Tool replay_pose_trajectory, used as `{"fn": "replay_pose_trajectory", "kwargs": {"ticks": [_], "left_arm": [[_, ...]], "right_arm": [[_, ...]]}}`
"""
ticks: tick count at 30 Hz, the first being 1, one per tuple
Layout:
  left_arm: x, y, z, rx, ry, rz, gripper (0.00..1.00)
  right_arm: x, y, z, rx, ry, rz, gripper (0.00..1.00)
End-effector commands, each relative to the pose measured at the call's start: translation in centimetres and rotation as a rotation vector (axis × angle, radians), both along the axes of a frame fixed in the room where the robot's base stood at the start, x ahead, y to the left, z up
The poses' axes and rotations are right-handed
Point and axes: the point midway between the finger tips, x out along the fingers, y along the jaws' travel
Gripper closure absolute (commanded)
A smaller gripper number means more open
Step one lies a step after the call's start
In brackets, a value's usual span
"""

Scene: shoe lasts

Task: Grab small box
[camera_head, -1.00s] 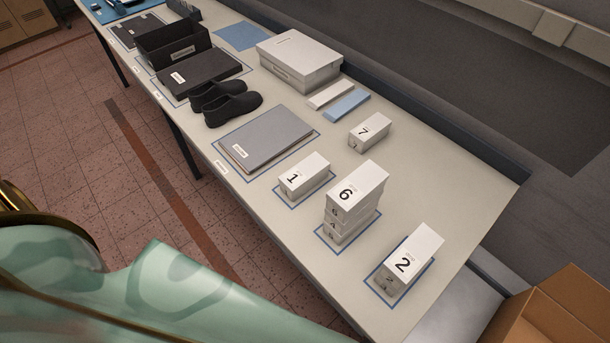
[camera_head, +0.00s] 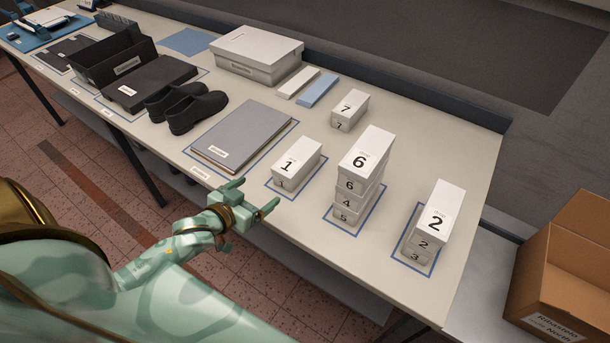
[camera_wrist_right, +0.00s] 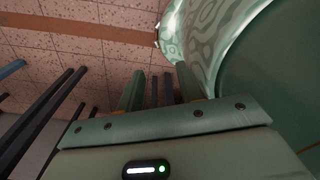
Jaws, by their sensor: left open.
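Several small white numbered boxes are on the table in the head view. Box 1 (camera_head: 297,161) sits alone in a blue outline. Box 6 (camera_head: 361,160) tops a stack with boxes 4 (camera_head: 348,202) and 5 (camera_head: 344,217) beneath. Box 2 (camera_head: 433,218) lies on box 3 (camera_head: 415,257) at the right. Box 7 (camera_head: 350,110) sits farther back. My left gripper (camera_head: 254,195) is open and empty near the table's front edge, in front of box 1 and apart from it. In the right wrist view my right gripper (camera_wrist_right: 159,88) has its fingers apart with nothing between them, over the floor.
A grey flat board (camera_head: 246,130), black shoes (camera_head: 194,110), a black open bin (camera_head: 120,63) and a large white lidded box (camera_head: 256,55) stand to the left. A cardboard box (camera_head: 560,275) is at the right. Bare table (camera_head: 440,140) lies right of box 7.

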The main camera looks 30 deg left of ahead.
Motion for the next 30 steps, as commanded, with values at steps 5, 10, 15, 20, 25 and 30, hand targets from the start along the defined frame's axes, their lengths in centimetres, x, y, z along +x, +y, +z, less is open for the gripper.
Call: {"fn": "replay_pose_trajectory", "kwargs": {"ticks": [5,10,15,20,25,30], "left_arm": [[2.5,-0.1,1.7,-0.052,-0.071,-0.016,0.11],[6.6,-0.4,0.4,-0.051,-0.071,-0.016,0.11],[10.0,-0.6,-0.8,-0.051,-0.067,-0.014,0.11],[11.4,-0.8,-1.2,-0.051,-0.066,-0.015,0.11],[13.4,-0.8,-1.9,-0.050,-0.066,-0.014,0.11],[15.8,-1.0,-2.7,-0.051,-0.065,-0.016,0.11]], "right_arm": [[2.3,-1.5,-0.7,-0.019,-0.033,0.000,0.64],[3.0,-1.8,-1.6,-0.021,-0.043,-0.004,0.64],[2.5,-1.8,-2.4,-0.022,-0.034,-0.004,0.64],[1.9,-1.7,-2.7,-0.021,-0.024,-0.003,0.64],[1.6,-1.4,-3.5,-0.017,-0.018,-0.001,0.64],[1.4,-1.1,-4.3,-0.013,-0.014,-0.001,0.64]]}}
